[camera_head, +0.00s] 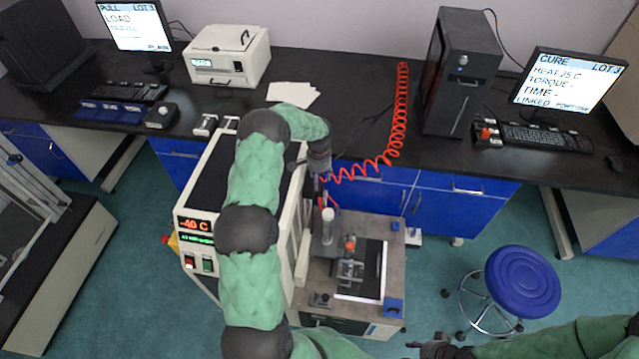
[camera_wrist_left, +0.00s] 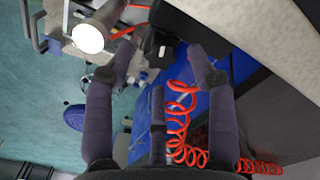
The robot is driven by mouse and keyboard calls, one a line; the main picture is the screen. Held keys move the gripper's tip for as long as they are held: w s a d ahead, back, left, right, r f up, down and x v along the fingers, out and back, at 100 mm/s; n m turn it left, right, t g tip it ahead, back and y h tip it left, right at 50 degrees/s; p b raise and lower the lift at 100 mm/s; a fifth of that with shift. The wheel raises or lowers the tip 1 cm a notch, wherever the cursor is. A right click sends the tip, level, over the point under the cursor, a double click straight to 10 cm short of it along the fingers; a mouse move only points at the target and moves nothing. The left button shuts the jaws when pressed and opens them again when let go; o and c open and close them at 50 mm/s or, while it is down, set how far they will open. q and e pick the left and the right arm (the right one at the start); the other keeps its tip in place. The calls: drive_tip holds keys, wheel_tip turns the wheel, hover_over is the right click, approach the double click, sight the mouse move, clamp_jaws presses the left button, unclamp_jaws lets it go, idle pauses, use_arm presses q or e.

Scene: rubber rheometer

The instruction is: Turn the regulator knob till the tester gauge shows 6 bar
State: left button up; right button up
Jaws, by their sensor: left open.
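My left gripper (camera_head: 319,190) reaches down behind the tester's upright at the back of the grey bench. In the left wrist view, my left gripper (camera_wrist_left: 162,55) has its two dark fingers apart. A small black part with a white face (camera_wrist_left: 152,46), possibly the regulator knob, shows between and beyond the fingertips; I cannot tell whether they touch it. A white-topped cylinder (camera_wrist_left: 88,38) stands to its left, and also shows in the head view (camera_head: 328,214). I cannot make out a gauge reading. My right gripper (camera_head: 440,347) is partly in view at the bottom edge, its fingers unclear.
A coiled red hose (camera_head: 401,110) runs from the dark desk to the tester, passing close by my left gripper. A white cabinet with a -40 C display (camera_head: 195,225) stands left of the tester. A blue stool (camera_head: 523,282) stands on the right; floor around it is free.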

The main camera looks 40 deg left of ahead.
use_arm(q)
drive_tip(key=shift+f, duration=1.45)
clamp_jaws()
drive_tip(key=shift+m+b, duration=0.7)
drive_tip(key=shift+m, duration=0.2)
unclamp_jaws()
wheel_tip(320, 180, up, 12)
